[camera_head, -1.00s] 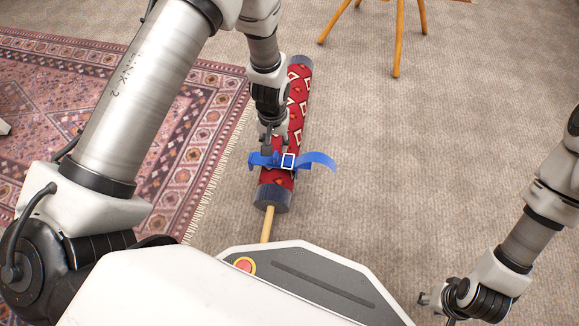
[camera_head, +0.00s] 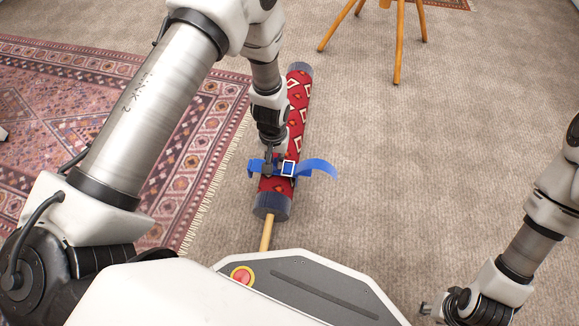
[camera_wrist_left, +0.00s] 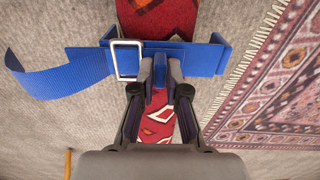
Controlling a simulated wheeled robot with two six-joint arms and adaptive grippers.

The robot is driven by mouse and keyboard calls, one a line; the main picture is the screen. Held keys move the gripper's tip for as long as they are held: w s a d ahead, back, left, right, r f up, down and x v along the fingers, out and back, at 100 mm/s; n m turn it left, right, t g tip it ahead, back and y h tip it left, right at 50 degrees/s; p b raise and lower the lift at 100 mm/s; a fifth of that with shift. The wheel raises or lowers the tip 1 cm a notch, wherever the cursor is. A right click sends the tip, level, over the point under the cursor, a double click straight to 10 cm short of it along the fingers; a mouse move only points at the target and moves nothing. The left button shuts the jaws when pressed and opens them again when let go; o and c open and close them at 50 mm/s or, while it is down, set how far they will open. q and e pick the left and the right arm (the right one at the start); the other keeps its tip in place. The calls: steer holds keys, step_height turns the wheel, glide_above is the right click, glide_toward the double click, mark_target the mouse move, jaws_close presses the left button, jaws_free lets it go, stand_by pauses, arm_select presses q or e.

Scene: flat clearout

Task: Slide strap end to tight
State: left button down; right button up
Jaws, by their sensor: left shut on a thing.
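A rolled red patterned rug (camera_head: 299,95) with dark ends lies on the floor. A blue strap (camera_head: 316,164) goes across it near its closer end. A pale metal buckle (camera_head: 288,168) sits on the strap on top of the roll; the buckle (camera_wrist_left: 127,59) is left of the fingers in the left wrist view. The loose strap end (camera_wrist_left: 65,80) curls out beyond the buckle. My left gripper (camera_head: 268,168) is shut on the blue strap beside the buckle; its fingers (camera_wrist_left: 160,72) partly hide the gripped part. My right gripper (camera_head: 426,309) is away at the lower right, too small to judge.
A flat patterned carpet (camera_head: 100,110) with a fringe lies left of the roll. A wooden pole (camera_head: 266,236) extends from the roll's closer end. Wooden legs (camera_head: 398,50) stand at the back. The beige floor right of the roll is clear.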

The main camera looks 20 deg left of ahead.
arm_select(q)
steer(key=shift+s+a+p, duration=0.25)
steer(key=shift+a+p, duration=0.4)
steer(key=shift+a, duration=0.5)
steer(key=shift+s+a, duration=0.25)
steer(key=shift+a, duration=0.5)
steer(key=c, duration=1)
jaws_free()
steer(key=shift+o, duration=0.2)
step_height(320, 180, up, 6)
steer(key=p, duration=0.5)
